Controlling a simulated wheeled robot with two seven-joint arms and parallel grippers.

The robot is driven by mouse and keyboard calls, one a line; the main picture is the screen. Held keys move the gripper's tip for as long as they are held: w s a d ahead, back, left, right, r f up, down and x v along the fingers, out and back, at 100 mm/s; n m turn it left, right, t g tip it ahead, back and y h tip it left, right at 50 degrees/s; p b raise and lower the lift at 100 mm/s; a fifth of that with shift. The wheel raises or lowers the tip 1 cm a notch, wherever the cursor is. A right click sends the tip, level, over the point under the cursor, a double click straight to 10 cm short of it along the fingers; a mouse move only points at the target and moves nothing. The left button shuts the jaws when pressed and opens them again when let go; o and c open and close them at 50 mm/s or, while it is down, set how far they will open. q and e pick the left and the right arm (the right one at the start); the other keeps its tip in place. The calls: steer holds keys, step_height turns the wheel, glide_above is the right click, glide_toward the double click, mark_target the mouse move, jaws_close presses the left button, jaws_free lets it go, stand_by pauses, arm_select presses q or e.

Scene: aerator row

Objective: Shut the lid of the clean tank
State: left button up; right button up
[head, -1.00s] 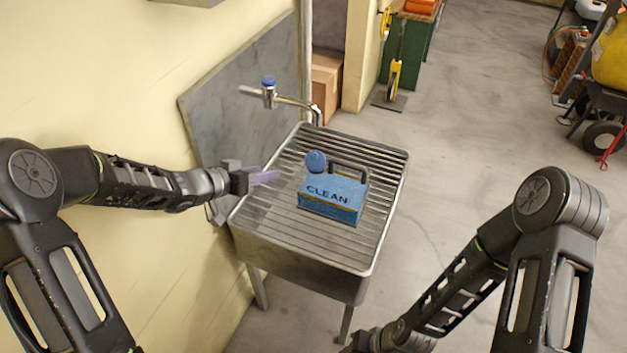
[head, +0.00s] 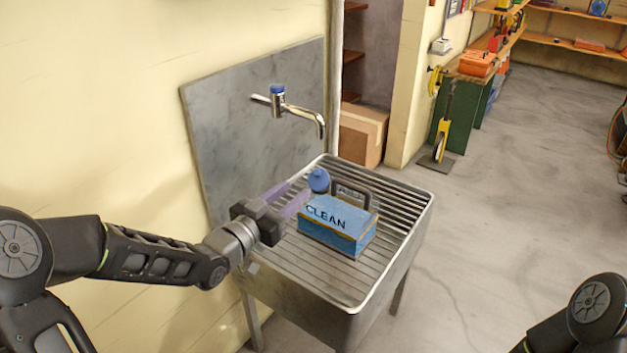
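The clean tank (head: 338,226) is a blue box marked CLEAN, with a dark handle, standing on the ribbed drainer of a metal sink. A round blue cap (head: 318,180), which looks like its lid, stands up at the tank's back left corner, apparently tilted open; its hinge is too small to make out. My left gripper (head: 290,199) has purple fingers and is over the drainer just left of the tank, pointing toward the cap. A small gap seems to separate it from the cap. Its finger opening is unclear from this angle. My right gripper is out of view.
The metal sink (head: 415,205) has a grey splashback (head: 240,120) and a tap (head: 300,108) above its back left side. The wall is close on the left. A cardboard box (head: 362,135) sits behind. The drainer right of the tank and the floor beyond are clear.

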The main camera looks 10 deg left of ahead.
mark_target(315, 175)
arm_select(q)
steer(key=shift+w+d, duration=0.1)
steer(key=b+x, duration=0.1)
steer(key=x, duration=0.6)
steer(key=shift+w+d, duration=0.15)
steer(key=shift+w, duration=0.15)
jaws_close()
stand_by(0.3)
